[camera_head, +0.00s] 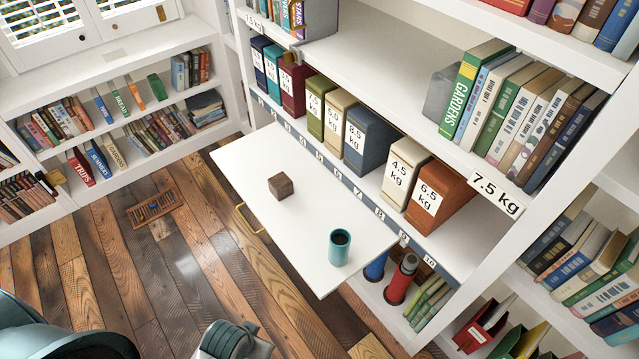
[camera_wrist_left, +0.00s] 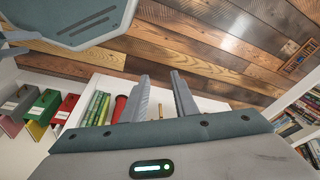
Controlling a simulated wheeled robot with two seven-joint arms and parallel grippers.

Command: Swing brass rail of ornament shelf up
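The only brass bar I can make out near the big shelf is a thin, bent handle (camera_head: 248,219) on the front edge of a white drop-down flap (camera_head: 300,225). The flap lies about level, and I cannot tell whether this bar is the rail named. No shelf clearly marked as an ornament shelf shows. My left gripper (camera_wrist_left: 159,76) is open and empty in the left wrist view, its two grey fingers apart, with plank floor and low shelving beyond. In the head view only grey-teal parts of my body show at the bottom. My right gripper is not in view.
A dark wooden cube (camera_head: 281,186) and a teal cup (camera_head: 339,247) stand on the flap. Weight-labelled boxes (camera_head: 369,138) line the shelf behind it. A small wooden abacus-like frame (camera_head: 155,208) lies on the otherwise clear plank floor (camera_head: 130,265).

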